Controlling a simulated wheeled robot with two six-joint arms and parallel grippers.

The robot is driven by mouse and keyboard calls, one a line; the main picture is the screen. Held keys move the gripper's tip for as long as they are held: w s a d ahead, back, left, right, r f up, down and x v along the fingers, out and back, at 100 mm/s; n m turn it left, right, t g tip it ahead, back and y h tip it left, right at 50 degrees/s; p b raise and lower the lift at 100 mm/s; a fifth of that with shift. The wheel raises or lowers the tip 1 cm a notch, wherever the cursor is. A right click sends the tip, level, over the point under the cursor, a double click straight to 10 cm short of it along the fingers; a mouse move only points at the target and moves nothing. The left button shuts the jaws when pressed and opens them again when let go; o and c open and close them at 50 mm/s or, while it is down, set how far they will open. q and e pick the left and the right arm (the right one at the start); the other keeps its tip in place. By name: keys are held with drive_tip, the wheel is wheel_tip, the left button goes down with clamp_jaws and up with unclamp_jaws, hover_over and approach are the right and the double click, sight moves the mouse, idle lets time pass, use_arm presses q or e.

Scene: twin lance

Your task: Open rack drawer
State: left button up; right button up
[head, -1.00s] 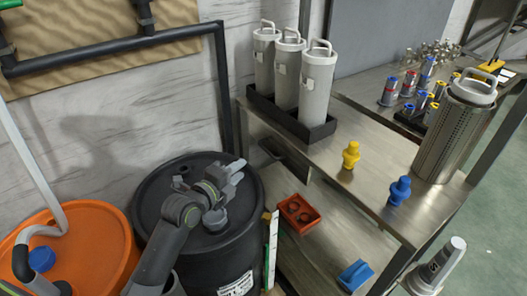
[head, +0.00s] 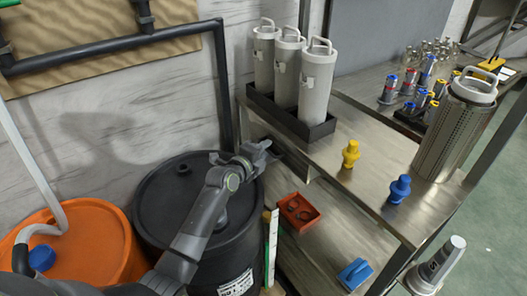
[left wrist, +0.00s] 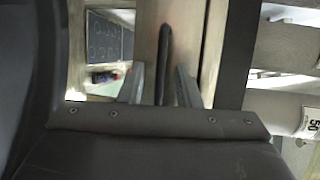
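The rack drawer (head: 291,158) is under the metal top at the rack's left end and looks shut. Its dark bar handle shows upright in the left wrist view (left wrist: 165,55); in the head view my gripper partly hides it. My left gripper (head: 268,149) is at the drawer front. In the left wrist view its two fingers (left wrist: 161,85) are open, one on each side of the handle, with gaps visible. I cannot tell how deep the handle sits between them. My right gripper is not in view.
Several grey canisters (head: 318,88) stand in a black tray on the rack top, with a yellow fitting (head: 350,154) and a blue fitting (head: 399,189). A black drum (head: 160,205) stands under my left arm. A red bin (head: 299,213) is on the lower shelf.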

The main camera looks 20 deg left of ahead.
use_arm(q)
clamp_jaws()
drive_tip(key=shift+a, duration=0.1)
idle(0.4)
